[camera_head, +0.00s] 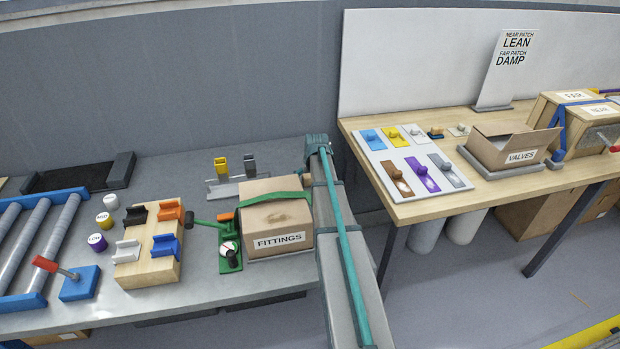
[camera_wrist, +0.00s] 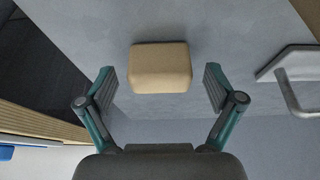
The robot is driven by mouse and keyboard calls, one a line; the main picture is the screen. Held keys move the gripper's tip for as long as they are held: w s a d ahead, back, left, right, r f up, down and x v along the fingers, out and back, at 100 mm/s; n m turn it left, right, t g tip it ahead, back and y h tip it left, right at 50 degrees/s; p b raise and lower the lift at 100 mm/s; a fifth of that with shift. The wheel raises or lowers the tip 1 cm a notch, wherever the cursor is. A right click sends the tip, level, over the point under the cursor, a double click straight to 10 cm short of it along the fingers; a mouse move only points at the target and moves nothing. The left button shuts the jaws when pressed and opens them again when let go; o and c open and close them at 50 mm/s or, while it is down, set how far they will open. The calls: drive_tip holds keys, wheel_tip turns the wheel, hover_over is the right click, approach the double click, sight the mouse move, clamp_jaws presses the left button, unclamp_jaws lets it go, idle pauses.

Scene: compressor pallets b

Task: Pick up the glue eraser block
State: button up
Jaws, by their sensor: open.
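A tan block with rounded edges, which looks like the glue eraser block (camera_wrist: 160,68), rests on a grey surface in the wrist view. My gripper (camera_wrist: 159,82) is open, with one finger to the left and one to the right of the block in the picture. I see a gap between the block and each finger, and nothing is held. How far the fingertips are above the surface is hard to tell. In the head view my arm reaches to the back of the grey bench, and I cannot make out the fingers or this block there.
In the wrist view a pale bracket-like part (camera_wrist: 291,75) is at right and a dark recess (camera_wrist: 40,75) at left. In the head view the FITTINGS box (camera_head: 278,240) stands left of my arm. The wooden table (camera_head: 425,207) with the VALVES box (camera_head: 512,148) is at right.

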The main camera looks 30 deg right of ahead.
drive_tip(key=shift+w+f, duration=0.15)
drive_tip(key=shift+f, duration=0.25)
drive_tip(key=c, duration=1.3)
drive_tip(key=shift+o, duration=0.2)
drive_tip(key=shift+r, duration=0.15)
wheel_tip(320, 180, up, 10)
drive_tip(key=b, duration=0.2)
drive_tip(key=shift+b, duration=0.3)
